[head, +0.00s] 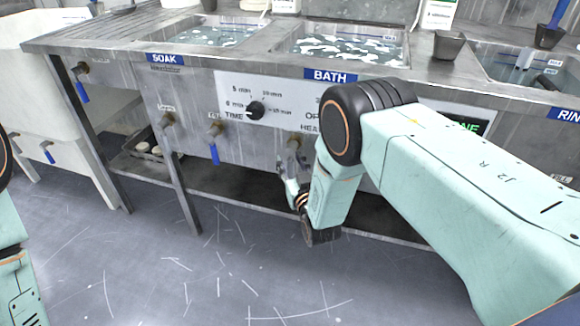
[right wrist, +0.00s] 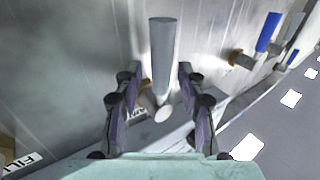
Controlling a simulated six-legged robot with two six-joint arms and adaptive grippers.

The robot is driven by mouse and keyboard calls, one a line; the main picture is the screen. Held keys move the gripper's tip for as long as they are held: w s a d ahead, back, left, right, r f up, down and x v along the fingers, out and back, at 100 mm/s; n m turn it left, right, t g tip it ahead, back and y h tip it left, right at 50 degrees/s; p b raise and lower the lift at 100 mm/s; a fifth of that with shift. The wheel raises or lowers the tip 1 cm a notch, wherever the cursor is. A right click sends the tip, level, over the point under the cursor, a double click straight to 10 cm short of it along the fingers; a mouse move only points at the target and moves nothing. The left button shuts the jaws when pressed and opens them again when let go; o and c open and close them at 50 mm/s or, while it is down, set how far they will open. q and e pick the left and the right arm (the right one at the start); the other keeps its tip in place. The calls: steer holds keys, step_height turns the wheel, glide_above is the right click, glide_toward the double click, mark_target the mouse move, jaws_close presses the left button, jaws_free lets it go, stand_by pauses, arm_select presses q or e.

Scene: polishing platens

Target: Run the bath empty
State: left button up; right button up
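The bath (head: 345,62) is a steel tank marked BATH, with water and pale floating bits in it. Below its front panel is a valve (head: 294,143), partly hidden by my right arm. My right gripper (head: 291,183) is just below that valve. In the right wrist view, a grey cylindrical lever (right wrist: 162,55) stands between the two fingers of my right gripper (right wrist: 160,100), with a gap on both sides. A partly hidden label ending in "AIN" is beside it. My left gripper is out of view; only part of my left arm shows.
The soak tank (head: 215,38) is left of the bath, and a rinse tank (head: 520,65) is at the right. A blue-handled valve (head: 214,150) hangs left of my right gripper; blue levers (right wrist: 268,32) show in the right wrist view. A lower shelf (head: 235,190) runs beneath. The front floor is clear.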

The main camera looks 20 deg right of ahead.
steer(key=shift+w, duration=0.2)
steer(key=shift+c, duration=0.3)
jaws_close()
stand_by(0.3)
